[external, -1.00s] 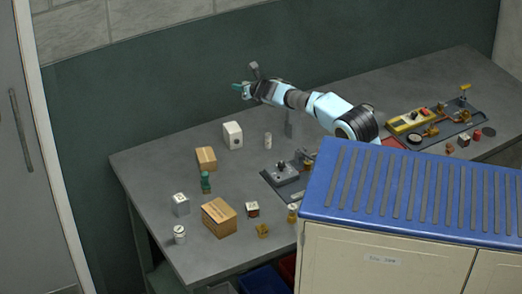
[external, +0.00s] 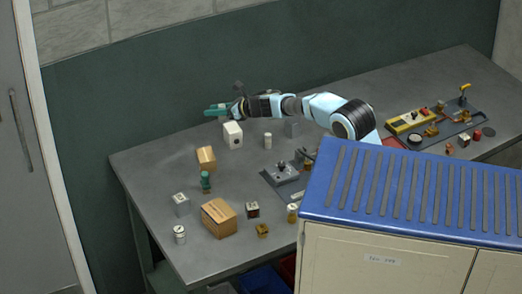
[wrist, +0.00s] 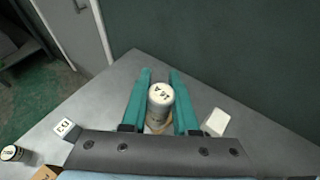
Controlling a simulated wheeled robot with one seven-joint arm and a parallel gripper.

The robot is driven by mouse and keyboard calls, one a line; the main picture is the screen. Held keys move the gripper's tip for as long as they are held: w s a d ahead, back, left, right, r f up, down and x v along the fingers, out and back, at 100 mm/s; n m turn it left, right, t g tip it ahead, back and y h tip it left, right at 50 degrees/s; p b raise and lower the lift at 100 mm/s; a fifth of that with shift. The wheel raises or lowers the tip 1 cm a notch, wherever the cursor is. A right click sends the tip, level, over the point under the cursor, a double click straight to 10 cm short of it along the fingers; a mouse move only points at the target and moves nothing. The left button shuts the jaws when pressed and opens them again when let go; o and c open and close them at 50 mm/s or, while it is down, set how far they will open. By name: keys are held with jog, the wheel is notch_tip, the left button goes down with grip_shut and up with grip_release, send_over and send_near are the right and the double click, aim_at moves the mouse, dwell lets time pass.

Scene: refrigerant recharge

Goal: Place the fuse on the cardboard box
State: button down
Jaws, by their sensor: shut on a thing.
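My gripper (external: 215,110) reaches out to the left, above the back left of the table. In the wrist view its teal fingers (wrist: 154,100) are closed around a pale cylinder with dark lettering on its top, which I take to be the fuse (wrist: 161,95). Its lower part is partly hidden, and I cannot make it out in the external view. A small cardboard box (external: 206,158) stands on the table, in front of and below my gripper. A larger cardboard box (external: 219,217) stands nearer the front edge; its corner shows in the wrist view (wrist: 45,173).
A white box (external: 233,135) stands just below my gripper. A green figure-like part (external: 206,182), a grey-white box (external: 181,205) and a white can (external: 180,234) stand at the left. A grey fixture (external: 284,174) lies mid-table. The far left corner is clear.

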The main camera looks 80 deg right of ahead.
jog(key=a+f+n+y+p, duration=0.1)
jog(key=a+f+n+y, duration=0.2)
jog(key=a, duration=0.5)
jog(key=a+f+n+y+p, duration=0.1)
jog(key=a+n+y, duration=0.35)
jog(key=a, duration=0.25)
jog(key=n+g+y+p, duration=0.3)
jog(key=n+g+y, duration=0.1)
jog(key=y, duration=0.1)
send_over(209, 214)
notch_tip(209, 214, down, 7)
jog(key=shift+s+a+f, duration=0.1)
jog(key=shift+f+p, duration=0.4)
jog(key=shift+f, duration=2)
jog(key=shift+f+b, duration=0.15)
jog(key=shift+b, duration=0.15)
jog(key=c, duration=0.7)
grip_release()
